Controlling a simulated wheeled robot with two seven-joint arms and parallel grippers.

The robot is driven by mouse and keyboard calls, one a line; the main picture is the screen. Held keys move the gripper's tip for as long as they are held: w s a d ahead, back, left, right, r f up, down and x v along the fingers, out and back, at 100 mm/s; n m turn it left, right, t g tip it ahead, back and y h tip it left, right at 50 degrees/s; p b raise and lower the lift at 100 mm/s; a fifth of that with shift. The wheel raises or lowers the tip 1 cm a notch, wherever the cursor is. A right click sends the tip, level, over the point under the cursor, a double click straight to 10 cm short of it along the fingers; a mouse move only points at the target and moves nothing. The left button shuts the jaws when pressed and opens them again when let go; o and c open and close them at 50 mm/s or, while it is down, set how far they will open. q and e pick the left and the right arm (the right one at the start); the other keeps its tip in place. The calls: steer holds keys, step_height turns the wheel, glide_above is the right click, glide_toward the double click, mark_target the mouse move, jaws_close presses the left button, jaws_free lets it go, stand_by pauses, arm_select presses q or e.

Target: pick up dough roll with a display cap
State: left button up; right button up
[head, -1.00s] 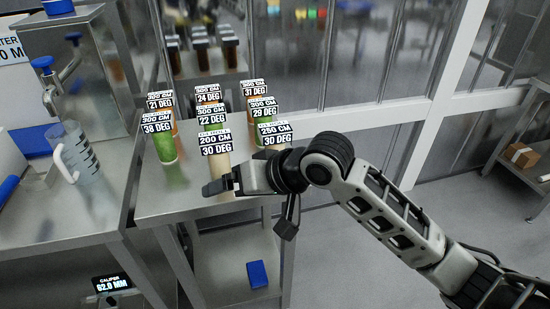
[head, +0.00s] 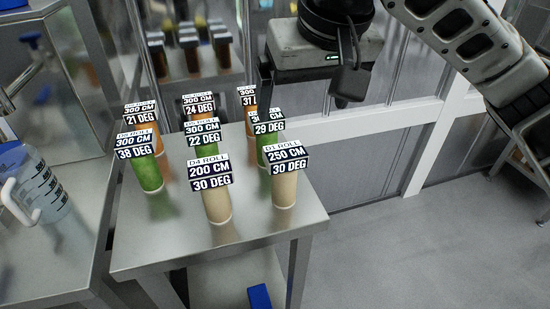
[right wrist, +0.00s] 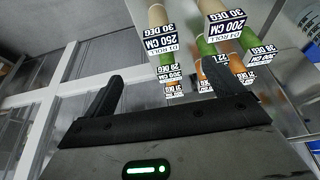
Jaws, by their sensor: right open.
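Several dough rolls with black-and-white display caps stand upright on the steel table. In front are a beige roll (head: 217,205) capped "200 CM 30 DEG" and a beige roll (head: 285,190) capped "250 CM 30 DEG". Behind them are green rolls (head: 149,173) and, farther back, orange rolls (head: 157,140). My right gripper (head: 305,88) is open and empty, above and behind the right-hand rolls. In the right wrist view its two fingers (right wrist: 163,85) are apart, with the capped rolls beyond them, inverted. One fingertip partly covers a cap there. My left gripper is not in view.
The steel table (head: 265,230) has bare room in front of the rolls. A clear measuring jug (head: 38,190) stands on the counter at left. A glazed partition with a white rail (head: 385,118) runs behind. A blue object (head: 259,297) lies on the lower shelf.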

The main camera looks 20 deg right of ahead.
steer(key=x, duration=1.6)
steer(key=shift+w+r+b, duration=0.15)
steer(key=shift+w+b, duration=0.15)
steer(key=shift+b, duration=0.05)
steer(key=shift+a, duration=0.1)
steer(key=shift+c, duration=0.3)
steer(key=c, duration=1.5)
